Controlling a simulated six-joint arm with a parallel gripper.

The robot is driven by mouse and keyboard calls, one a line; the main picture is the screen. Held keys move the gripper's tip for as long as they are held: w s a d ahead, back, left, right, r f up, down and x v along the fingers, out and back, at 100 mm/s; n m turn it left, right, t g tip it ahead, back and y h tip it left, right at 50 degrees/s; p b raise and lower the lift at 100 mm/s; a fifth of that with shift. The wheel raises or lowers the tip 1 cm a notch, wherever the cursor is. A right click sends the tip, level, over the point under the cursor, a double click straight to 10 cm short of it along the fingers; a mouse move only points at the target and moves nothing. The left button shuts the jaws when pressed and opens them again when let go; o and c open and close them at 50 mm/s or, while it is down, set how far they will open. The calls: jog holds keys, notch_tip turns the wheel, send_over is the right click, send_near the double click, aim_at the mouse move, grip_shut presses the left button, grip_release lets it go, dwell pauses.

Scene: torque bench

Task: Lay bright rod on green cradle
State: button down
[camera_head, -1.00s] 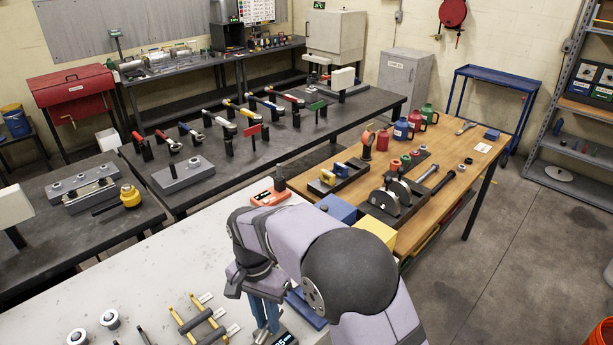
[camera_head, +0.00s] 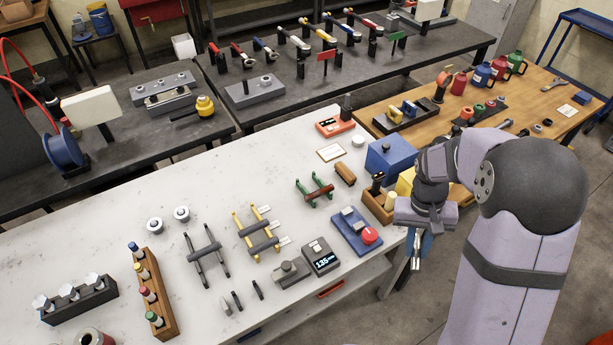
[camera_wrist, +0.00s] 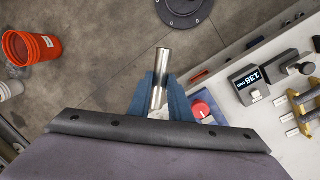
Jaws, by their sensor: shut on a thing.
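The bright rod is a short shiny silver cylinder, clear in the wrist view (camera_wrist: 161,68). My gripper (camera_wrist: 163,98) is shut on it with its blue fingers, and the rod's far end sticks out past the fingertips. In the head view, my gripper (camera_head: 417,248) hangs past the right front edge of the pale table, with the rod's end (camera_head: 415,264) low between the fingers. The green cradle (camera_head: 302,186) stands on the pale table, left of and beyond my gripper, with a dark reddish bar across it. The wrist view does not show this cradle.
Yellow (camera_head: 240,222) and dark grey (camera_head: 190,245) cradles stand left of the green one. A blue panel with a red button (camera_head: 369,236), a display box (camera_head: 322,257) and a wooden box (camera_head: 376,208) lie between or near. Open table lies behind the cradles.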

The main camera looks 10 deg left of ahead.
jog(key=s+a+f+m+b, duration=0.1)
jog(key=s+a+m+b, duration=0.1)
jog(key=a, duration=0.8)
jog(key=s+a+f+m+b, duration=0.1)
jog(key=a+b, duration=0.3)
jog(key=a, duration=0.7)
jog(key=s+a+f+m+b, duration=0.1)
jog(key=s+a+m+b, duration=0.2)
jog(key=a, duration=0.8)
jog(key=shift+s+a+f+g+y, duration=0.2)
jog(key=shift+s+f+g+y, duration=0.15)
jog(key=shift+s, duration=0.2)
jog(key=m+b, duration=0.2)
send_over(248, 300)
jog(key=w, duration=0.1)
jog(key=shift+a+r+y, duration=0.15)
jog(key=shift+a+y, duration=0.05)
jog(key=shift+y, duration=0.05)
jog(key=shift+f+p, duration=1.65)
jog(key=shift+f, duration=3.2)
jog(key=shift+f, duration=0.1)
jog(key=c, duration=1.6)
grip_release()
jog(key=shift+f+b, duration=0.2)
jog(key=shift+b, duration=0.2)
